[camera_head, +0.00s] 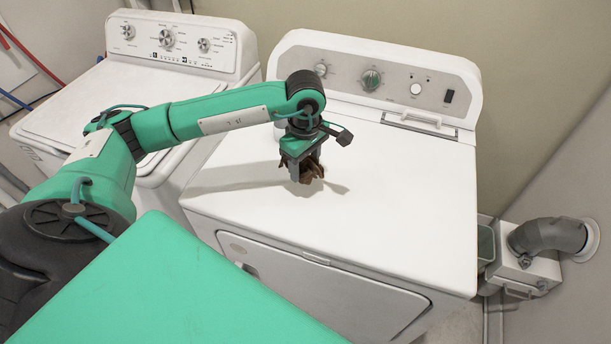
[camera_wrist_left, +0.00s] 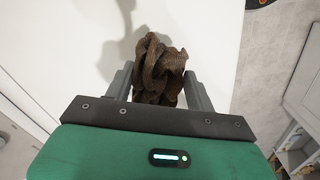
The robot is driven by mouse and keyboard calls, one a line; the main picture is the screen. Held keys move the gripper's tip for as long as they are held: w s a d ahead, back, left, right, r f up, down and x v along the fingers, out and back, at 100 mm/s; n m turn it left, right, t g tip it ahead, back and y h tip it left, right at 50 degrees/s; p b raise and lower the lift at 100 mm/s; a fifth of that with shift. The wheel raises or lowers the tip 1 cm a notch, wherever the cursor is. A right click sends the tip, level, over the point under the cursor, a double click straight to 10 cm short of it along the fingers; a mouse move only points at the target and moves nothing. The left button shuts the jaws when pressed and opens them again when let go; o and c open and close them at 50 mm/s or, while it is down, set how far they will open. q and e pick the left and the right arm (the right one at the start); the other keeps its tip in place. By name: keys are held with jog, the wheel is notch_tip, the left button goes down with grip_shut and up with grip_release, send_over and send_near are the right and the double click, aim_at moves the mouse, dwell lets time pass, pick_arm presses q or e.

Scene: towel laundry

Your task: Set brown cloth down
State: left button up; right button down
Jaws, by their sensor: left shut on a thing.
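The brown cloth (camera_wrist_left: 157,68) is a crumpled dark bundle between the fingers of my left gripper (camera_wrist_left: 158,88) in the left wrist view. In the head view my left gripper (camera_head: 303,178) points down over the white top of the right-hand machine (camera_head: 400,200), shut on the brown cloth (camera_head: 313,166). Most of the cloth is hidden by the gripper there. The cloth is at or just above the machine's top; I cannot tell whether it touches. A shadow lies beside it on the top. My right gripper is not in view.
A second white machine (camera_head: 75,108) with a knobbed panel stands at the left. The right machine's control panel (camera_head: 385,78) rises at the back of its top. The top right of the gripper is clear. A grey duct pipe (camera_head: 548,236) is at the right wall.

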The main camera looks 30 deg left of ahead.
aim_at(305, 190)
pick_arm(q)
notch_tip(305, 190, down, 2)
jog(key=shift+f, duration=0.2)
notch_tip(305, 190, down, 4)
jog(key=shift+p, duration=0.65)
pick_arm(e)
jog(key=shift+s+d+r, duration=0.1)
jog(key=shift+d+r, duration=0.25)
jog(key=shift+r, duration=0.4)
pick_arm(q)
jog(key=shift+f+b, duration=0.2)
jog(key=shift+b, duration=0.1)
jog(key=o, duration=1)
jog(key=shift+r, duration=0.1)
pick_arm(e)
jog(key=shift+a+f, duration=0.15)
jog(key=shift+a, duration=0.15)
